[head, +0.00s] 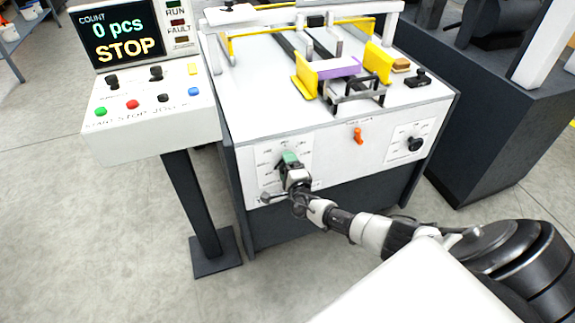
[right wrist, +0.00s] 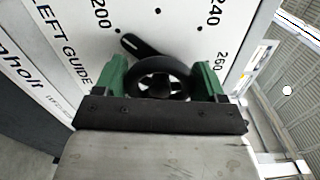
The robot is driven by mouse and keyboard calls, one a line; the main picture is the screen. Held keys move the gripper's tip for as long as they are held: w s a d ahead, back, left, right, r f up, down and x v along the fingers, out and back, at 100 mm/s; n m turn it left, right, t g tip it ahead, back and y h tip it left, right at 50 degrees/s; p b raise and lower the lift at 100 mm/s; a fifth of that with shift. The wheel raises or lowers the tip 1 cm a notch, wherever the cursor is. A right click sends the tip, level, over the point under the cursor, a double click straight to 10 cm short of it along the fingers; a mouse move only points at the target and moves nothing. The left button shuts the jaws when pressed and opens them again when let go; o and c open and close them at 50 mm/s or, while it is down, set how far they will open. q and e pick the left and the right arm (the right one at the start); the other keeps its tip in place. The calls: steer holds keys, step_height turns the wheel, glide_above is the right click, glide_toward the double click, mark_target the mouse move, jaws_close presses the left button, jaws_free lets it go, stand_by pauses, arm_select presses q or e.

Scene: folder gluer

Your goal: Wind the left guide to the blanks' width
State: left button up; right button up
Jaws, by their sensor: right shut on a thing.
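My right gripper (head: 291,160) is at the left dial panel on the machine's front. In the right wrist view its green fingers (right wrist: 161,80) are shut on a black round knob (right wrist: 163,68), one finger on each side. The knob's black pointer (right wrist: 138,45) points up-left toward the 200 number on the LEFT GUIDE dial (right wrist: 75,50); 240 and 260 also show. On the machine top, a yellow left guide (head: 304,88) and a yellow right guide (head: 378,62) stand either side of a purple piece (head: 338,68). My left gripper is out of view.
An orange lever (head: 358,135) and a second black knob (head: 415,144) sit on the same front face, to the right. A control console (head: 145,110) with buttons and a screen (head: 122,35) reading 0 pcs, STOP stands at left. The floor in front is clear.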

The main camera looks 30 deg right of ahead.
stand_by(0.4)
steer(key=o, duration=0.9)
steer(key=p+v, duration=0.2)
steer(key=v, duration=0.9)
steer(key=shift+d, duration=0.1)
steer(key=shift+f, duration=0.1)
steer(key=s+d+f+m+g, duration=0.1)
steer(key=s+f+m+g, duration=0.4)
steer(key=f+m, duration=0.4)
steer(key=s+f+m+g, duration=0.4)
steer(key=s+f+m, duration=0.4)
steer(key=f+m, duration=0.15)
steer(key=s+a+f+m+g+y, duration=0.1)
steer(key=s+a+f+m, duration=0.3)
steer(key=s+m, duration=0.5)
steer(key=s+a+f+m+g+y+p, duration=0.1)
steer(key=s+a+f+m+g, duration=0.3)
steer(key=s+m, duration=0.6)
steer(key=s+a+f+m+g+y, duration=0.2)
steer(key=s+a+f+m, duration=0.2)
steer(key=s+m, duration=0.6)
steer(key=shift+s+a+f, duration=0.15)
steer(key=shift+s+f, duration=0.25)
steer(key=shift+f, duration=0.5)
